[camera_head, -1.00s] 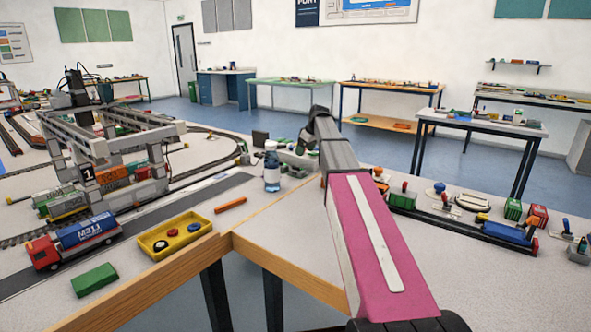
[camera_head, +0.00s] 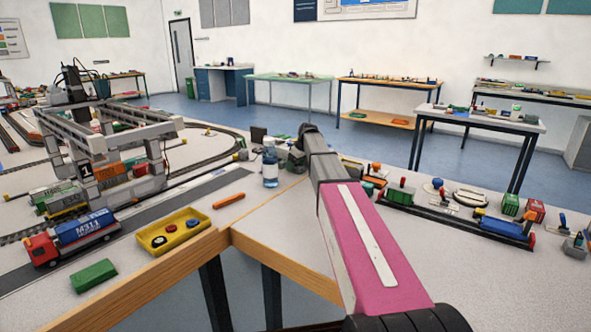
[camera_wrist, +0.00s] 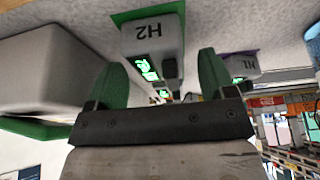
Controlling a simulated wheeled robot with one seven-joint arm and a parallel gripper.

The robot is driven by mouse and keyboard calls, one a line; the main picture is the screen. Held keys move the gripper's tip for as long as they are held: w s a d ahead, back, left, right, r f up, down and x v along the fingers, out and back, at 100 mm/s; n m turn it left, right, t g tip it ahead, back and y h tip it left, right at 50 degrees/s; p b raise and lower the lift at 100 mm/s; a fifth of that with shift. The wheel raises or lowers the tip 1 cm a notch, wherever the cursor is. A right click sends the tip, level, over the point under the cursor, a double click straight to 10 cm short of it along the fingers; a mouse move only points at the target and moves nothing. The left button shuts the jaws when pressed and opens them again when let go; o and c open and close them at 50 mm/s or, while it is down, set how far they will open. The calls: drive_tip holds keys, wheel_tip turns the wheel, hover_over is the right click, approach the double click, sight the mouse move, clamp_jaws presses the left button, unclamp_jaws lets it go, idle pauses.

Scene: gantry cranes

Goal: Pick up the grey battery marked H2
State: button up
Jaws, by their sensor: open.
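The grey battery marked H2 (camera_wrist: 152,38) shows in the wrist view at top centre, upside down in the picture. It has a green edge along its top in the picture and a lit green display on the side facing the camera. My gripper (camera_wrist: 162,78) is open, with one green-padded finger at each side of the picture's middle. The battery lies ahead of the fingers, a little left of their midline, with no grip on it. In the head view my arm hides the gripper, and I cannot make out H2.
A second grey unit marked H1 (camera_wrist: 243,66) stands right of H2 on a purple base. A large grey block (camera_wrist: 50,75) fills the wrist view's left side. In the head view a bottle (camera_head: 270,166) and a yellow tray (camera_head: 172,236) stand left of my arm.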

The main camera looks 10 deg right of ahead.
drive_tip(key=c, duration=1.1)
drive_tip(key=shift+r, duration=0.1)
